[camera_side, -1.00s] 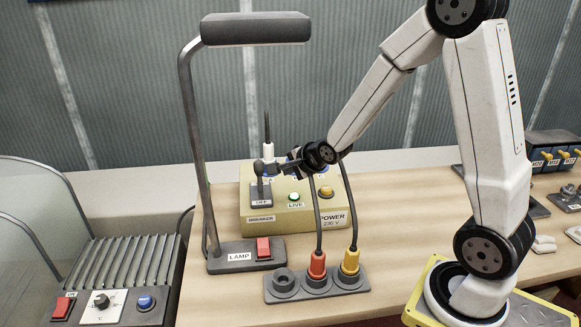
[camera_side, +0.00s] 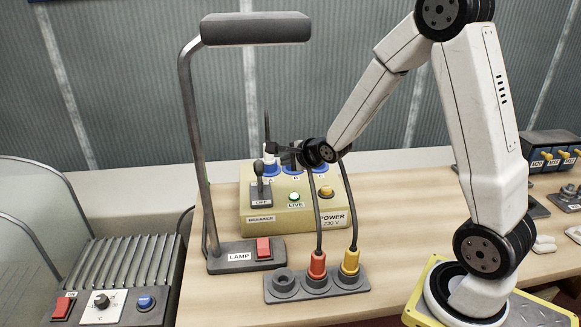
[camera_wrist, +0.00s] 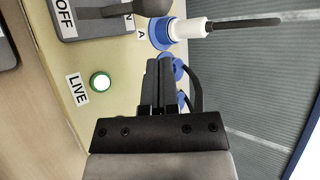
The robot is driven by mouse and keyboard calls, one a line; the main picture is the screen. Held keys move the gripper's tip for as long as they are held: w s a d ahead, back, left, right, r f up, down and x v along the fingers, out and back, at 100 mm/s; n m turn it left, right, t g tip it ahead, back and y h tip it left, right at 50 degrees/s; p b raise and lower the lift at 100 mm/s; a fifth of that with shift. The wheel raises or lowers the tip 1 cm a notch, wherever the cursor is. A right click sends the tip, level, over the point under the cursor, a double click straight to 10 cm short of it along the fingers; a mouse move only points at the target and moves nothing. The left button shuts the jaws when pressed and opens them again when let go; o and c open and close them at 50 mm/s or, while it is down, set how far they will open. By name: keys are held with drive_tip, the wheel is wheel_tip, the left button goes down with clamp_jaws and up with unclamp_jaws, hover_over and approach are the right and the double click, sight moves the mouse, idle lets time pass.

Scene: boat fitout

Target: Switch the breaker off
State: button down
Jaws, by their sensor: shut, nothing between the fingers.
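The breaker (camera_side: 261,202) is a grey plate with a black lever (camera_side: 259,172) on the left front of the yellow power box (camera_side: 290,215). Its OFF label faces the front. In the wrist view the breaker (camera_wrist: 70,25) is at the top left, and the lever's knob (camera_wrist: 152,7) partly covers the ON label; the lever's exact tilt is hard to tell. My gripper (camera_side: 276,148) is above the box's back part, behind and to the right of the knob, apart from it. In the wrist view its fingers (camera_wrist: 160,62) are shut and empty.
A white plug (camera_wrist: 188,29) with a dark cable stands in blue socket A (camera_wrist: 160,34), close to my fingertips. The lamp's post (camera_side: 193,130) rises at the left. Orange (camera_side: 317,264) and yellow (camera_side: 350,261) plugs with cables stand in front.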

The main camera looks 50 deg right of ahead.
sight(263, 165)
drive_tip(key=shift+x, duration=4.95)
drive_tip(key=shift+a, duration=0.1)
drive_tip(key=shift+s+a+r+t+h, duration=0.25)
drive_tip(key=shift+s+a+t+h, duration=0.05)
drive_tip(key=shift+t, duration=0.2)
drive_tip(key=shift+s+a+r+n+t+h, duration=0.45)
drive_tip(key=shift+s+a+n+t+h, duration=0.3)
drive_tip(key=shift+t, duration=0.45)
drive_tip(key=s+a+n+t, duration=0.1)
drive_tip(key=s+a+n+t+h, duration=0.1)
drive_tip(key=t, duration=0.1)
drive_tip(key=shift+r, duration=0.15)
drive_tip(key=shift+s+a, duration=0.1)
drive_tip(key=shift+a, duration=0.05)
drive_tip(key=shift+s+a, duration=0.55)
drive_tip(key=shift+s, duration=0.05)
drive_tip(key=shift+s+a+f, duration=0.5)
drive_tip(key=shift+s+a, duration=0.1)
